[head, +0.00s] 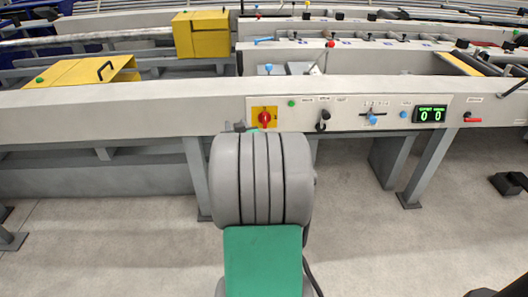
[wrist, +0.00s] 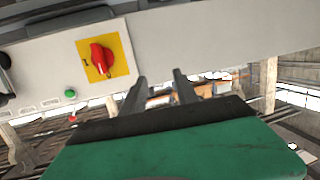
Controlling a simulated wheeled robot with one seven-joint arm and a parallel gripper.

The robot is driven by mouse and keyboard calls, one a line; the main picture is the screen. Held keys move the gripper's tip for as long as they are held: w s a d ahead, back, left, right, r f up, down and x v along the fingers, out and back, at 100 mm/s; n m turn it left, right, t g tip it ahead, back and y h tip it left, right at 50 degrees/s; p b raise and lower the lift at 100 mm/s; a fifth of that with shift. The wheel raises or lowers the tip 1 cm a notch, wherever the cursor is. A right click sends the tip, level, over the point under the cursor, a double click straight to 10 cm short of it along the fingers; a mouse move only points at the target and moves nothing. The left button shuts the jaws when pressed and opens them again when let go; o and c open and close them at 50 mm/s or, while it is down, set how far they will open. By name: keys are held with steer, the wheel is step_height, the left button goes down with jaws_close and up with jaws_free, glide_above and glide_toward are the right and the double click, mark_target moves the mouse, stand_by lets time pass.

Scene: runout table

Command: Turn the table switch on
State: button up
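The table switch is a red rotary knob (head: 265,118) on a yellow plate at the left end of the control panel. It also shows in the wrist view as a red knob (wrist: 101,58) on a yellow square, with a dark mark on the plate left of the knob. My gripper (wrist: 161,82) is open, with two dark fingers apart and nothing between them. It is right of the knob and below it in the wrist view, not touching it. In the head view my grey and green arm hides most of the gripper; only a bit (head: 238,127) shows left of the switch.
The panel (head: 345,106) also holds a green button (head: 291,103), a black lever (head: 323,120), a blue knob (head: 373,119), a green display (head: 430,115) and a red handle (head: 472,119). Table legs (head: 197,175) stand below. Open floor lies in front.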

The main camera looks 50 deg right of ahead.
mark_target(265, 121)
steer(key=s+d+f+m+h+b, duration=0.2)
steer(key=s+d+f+h+b, duration=0.15)
steer(key=s+d+f, duration=0.35)
steer(key=shift+h, duration=0.25)
steer(key=x, duration=0.2)
steer(key=r+x, duration=0.1)
steer(key=x, duration=0.2)
steer(key=b+x, duration=0.1)
steer(key=x, duration=0.2)
steer(key=shift+s+d+r, duration=0.1)
steer(key=shift+d+r, duration=0.05)
steer(key=shift+d, duration=0.05)
steer(key=shift+w+d+r, duration=0.1)
steer(key=shift+w+d, duration=0.2)
steer(key=shift+d, duration=0.05)
jaws_close()
